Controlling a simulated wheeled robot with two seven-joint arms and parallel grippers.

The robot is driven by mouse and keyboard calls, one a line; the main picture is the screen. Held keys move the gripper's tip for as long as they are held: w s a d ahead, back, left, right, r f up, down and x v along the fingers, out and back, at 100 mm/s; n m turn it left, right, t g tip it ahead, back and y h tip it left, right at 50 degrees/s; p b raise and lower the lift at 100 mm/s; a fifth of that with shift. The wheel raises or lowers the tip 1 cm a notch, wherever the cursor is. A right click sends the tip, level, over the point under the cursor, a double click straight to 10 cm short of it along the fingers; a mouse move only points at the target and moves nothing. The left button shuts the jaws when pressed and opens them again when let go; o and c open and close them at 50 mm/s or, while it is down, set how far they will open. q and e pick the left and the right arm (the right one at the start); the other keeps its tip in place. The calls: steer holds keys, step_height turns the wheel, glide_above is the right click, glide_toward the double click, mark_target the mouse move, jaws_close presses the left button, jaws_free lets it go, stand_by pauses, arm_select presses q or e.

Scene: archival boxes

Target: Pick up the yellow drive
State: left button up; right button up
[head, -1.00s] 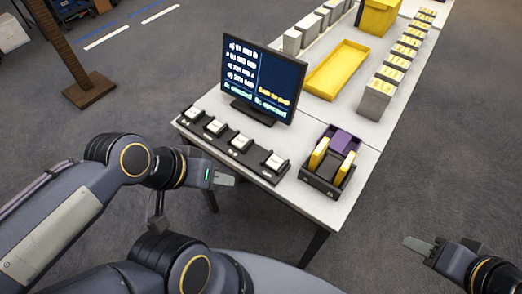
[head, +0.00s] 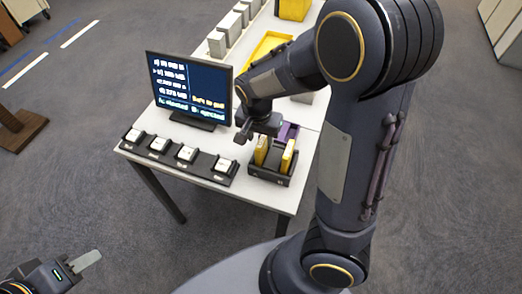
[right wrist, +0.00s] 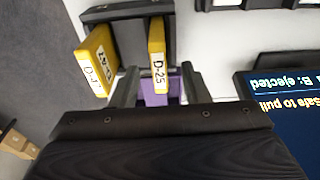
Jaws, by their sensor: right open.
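Two yellow drives stand upright in a dark dock (head: 268,176) at the table's near corner. The left drive (head: 262,150) shows in the right wrist view as the one labelled D-25 (right wrist: 157,58). The other drive (head: 288,157) is at left in the right wrist view (right wrist: 95,62), its label partly legible. My right gripper (right wrist: 158,86) is open, its fingers on either side of the D-25 drive's near end; contact cannot be told. In the head view its fingertips are hard to make out above the dock. My left gripper (head: 88,260) is far from the table, at lower left.
A monitor (head: 188,88) stands left of the dock; its legible text includes "B: ejected". A black strip with several white-topped units (head: 186,153) lies in front of it. A purple part (head: 289,130) adjoins the dock. A yellow tray (head: 268,46) lies behind, partly hidden by my right arm.

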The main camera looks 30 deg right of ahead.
mark_target(262, 152)
steer(key=f, duration=0.6)
steer(key=shift+w+d, duration=0.25)
steer(key=shift+d, duration=0.15)
jaws_close()
